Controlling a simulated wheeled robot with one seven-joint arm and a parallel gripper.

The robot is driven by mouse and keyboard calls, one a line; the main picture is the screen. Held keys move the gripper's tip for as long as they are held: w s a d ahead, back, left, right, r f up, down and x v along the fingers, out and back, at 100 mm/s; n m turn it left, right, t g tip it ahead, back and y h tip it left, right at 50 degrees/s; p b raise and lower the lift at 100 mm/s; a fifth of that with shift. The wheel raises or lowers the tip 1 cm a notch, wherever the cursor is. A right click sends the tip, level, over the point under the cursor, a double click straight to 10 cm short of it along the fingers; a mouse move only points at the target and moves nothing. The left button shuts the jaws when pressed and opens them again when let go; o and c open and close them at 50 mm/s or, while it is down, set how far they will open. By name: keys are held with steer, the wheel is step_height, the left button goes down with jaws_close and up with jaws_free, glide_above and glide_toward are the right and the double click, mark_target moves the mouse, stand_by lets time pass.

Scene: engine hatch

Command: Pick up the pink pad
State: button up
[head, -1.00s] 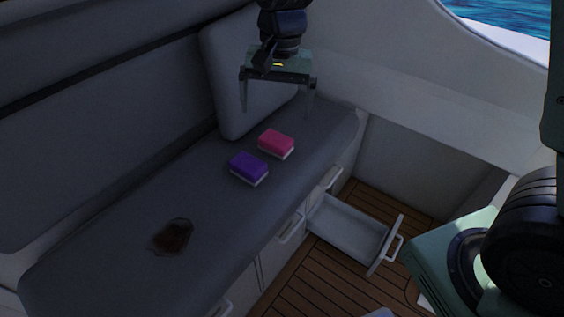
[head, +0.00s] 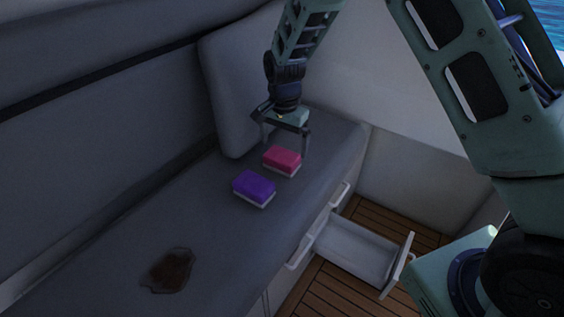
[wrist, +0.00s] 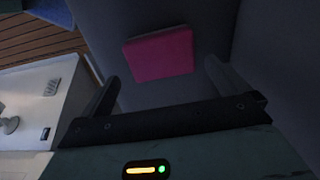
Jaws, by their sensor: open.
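The pink pad (head: 282,160) has a pink top and a pale underside. It lies flat on the grey bench seat (head: 215,235). My gripper (head: 284,148) is open and empty, just above and behind the pad in the head view. In the wrist view the pad (wrist: 160,53) lies beyond the fingertips, between the lines of the two fingers (wrist: 162,78). I cannot tell the exact height of the fingertips over the seat. A purple pad (head: 254,187) lies close by, to the lower left of the pink one.
A dark brown stain (head: 168,271) is on the seat nearer the front. A grey cushion (head: 228,100) leans behind my gripper. An open, empty-looking drawer (head: 355,250) juts out over the wooden floor (head: 340,295).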

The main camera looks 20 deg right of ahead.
mark_target(282, 155)
steer(key=shift+a+f, duration=0.15)
steer(key=shift+f, duration=1.35)
steer(key=shift+a+f, duration=0.1)
steer(key=shift+f, duration=1.35)
steer(key=c, duration=0.8)
